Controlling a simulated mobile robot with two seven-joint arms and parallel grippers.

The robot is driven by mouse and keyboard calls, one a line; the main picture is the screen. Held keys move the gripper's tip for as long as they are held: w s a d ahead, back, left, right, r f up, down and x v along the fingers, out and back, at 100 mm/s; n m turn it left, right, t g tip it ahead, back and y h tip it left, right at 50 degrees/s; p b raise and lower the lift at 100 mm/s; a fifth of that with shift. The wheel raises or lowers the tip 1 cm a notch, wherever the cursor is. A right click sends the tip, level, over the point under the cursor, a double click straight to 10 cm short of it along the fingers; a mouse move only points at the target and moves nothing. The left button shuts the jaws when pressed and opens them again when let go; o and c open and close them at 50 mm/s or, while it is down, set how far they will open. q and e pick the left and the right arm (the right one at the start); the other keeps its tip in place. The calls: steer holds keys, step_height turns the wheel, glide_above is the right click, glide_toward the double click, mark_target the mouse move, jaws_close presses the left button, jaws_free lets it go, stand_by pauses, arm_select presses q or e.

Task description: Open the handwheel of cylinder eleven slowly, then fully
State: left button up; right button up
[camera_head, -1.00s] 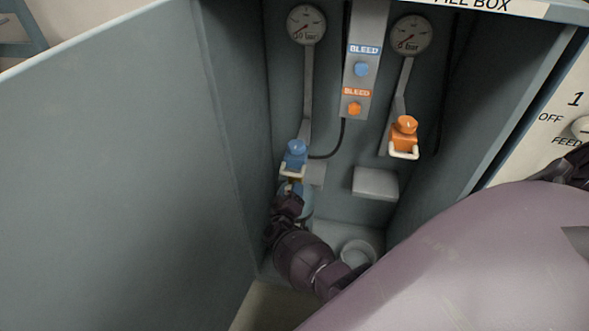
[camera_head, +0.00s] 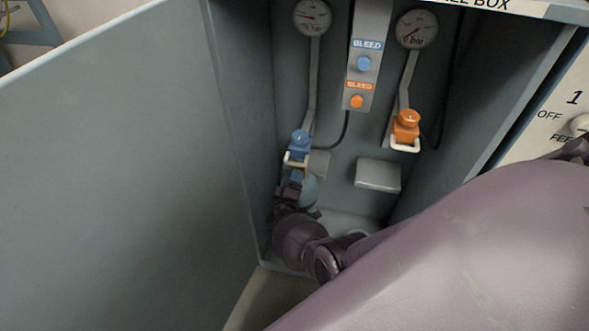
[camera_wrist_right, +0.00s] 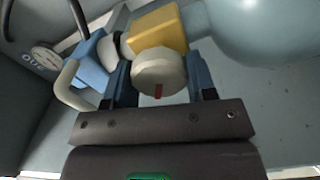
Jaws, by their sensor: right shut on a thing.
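The handwheel (camera_wrist_right: 158,76) is a cream round knob with a red mark, on a yellow valve body (camera_wrist_right: 160,30). My right gripper (camera_wrist_right: 158,80) has its two fingers on either side of the knob, shut on it. The pale blue cylinder (camera_wrist_right: 258,28) lies behind the valve at upper right in the right wrist view. In the head view the cylinder (camera_head: 309,190) shows at the lower left inside the box, partly hidden by my right gripper (camera_head: 290,190). The knob is hidden there, and no cylinder number is readable. My left gripper is not in view.
A blue connector (camera_head: 299,143) with a cream handle sits just above my right gripper. An orange connector (camera_head: 405,128) hangs at right. Two gauges, left (camera_head: 313,17) and right (camera_head: 416,29), and blue and orange bleed knobs are above. The open door (camera_head: 120,160) stands at left.

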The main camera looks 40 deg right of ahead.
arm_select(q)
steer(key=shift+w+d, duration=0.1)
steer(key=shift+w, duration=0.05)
arm_select(e)
steer(key=o, duration=0.9)
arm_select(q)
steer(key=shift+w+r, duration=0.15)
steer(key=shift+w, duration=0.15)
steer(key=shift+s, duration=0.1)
